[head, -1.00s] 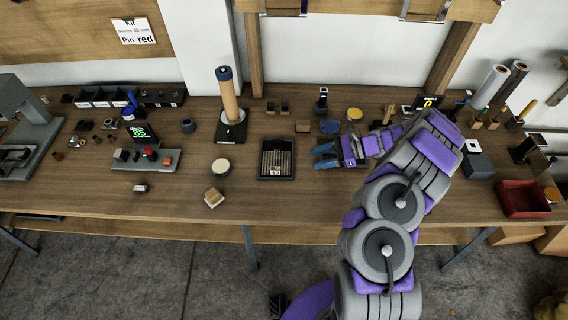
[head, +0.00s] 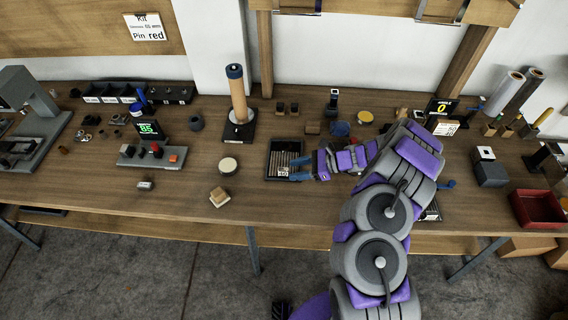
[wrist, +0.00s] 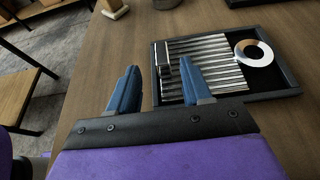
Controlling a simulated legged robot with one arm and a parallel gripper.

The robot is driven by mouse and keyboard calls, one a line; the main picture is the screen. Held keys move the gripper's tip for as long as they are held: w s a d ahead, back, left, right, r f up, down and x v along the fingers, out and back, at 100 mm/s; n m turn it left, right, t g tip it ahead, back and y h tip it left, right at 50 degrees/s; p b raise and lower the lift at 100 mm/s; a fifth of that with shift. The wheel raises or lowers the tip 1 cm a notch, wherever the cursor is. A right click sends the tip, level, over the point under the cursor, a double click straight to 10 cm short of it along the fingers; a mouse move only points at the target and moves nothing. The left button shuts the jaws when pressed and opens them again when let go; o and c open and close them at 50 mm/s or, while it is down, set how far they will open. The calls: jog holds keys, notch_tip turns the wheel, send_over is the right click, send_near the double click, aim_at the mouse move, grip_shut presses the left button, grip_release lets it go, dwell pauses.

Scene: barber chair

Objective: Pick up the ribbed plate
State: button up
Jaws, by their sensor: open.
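The ribbed plate, grey metal with parallel ribs, lies in a shallow black tray (head: 269,171) at mid-table in the head view. In the wrist view its ribs (wrist: 205,60) show beyond my fingers, inside the black tray rim (wrist: 278,96). A silver ring (wrist: 253,53) lies at the right of the ribs. A small upright dark piece (wrist: 162,60) stands at the tray's left side. My gripper (head: 291,168) is open, with blue fingers over the tray's right part in the head view. In the wrist view the open gripper (wrist: 158,72) appears empty, one finger overlapping the ribs. Contact cannot be told.
A tan cylinder on a black stand (head: 238,100) rises behind the tray. A round pale-topped item (head: 228,165) and a wooden block (head: 219,196) lie to its left. A red bin (head: 538,208) is at the far right. Bare tabletop lies in front of the tray.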

aim_at(286, 169)
jog(key=shift+w+r+b+x, duration=0.15)
jog(key=shift+b+x, duration=0.35)
jog(key=shift+x, duration=0.8)
jog(key=shift+w+r+b+x, duration=0.15)
jog(key=shift+b+x, duration=0.3)
jog(key=shift+x, duration=0.85)
jog(key=shift+a, duration=0.15)
jog(key=shift+c, duration=0.5)
grip_shut()
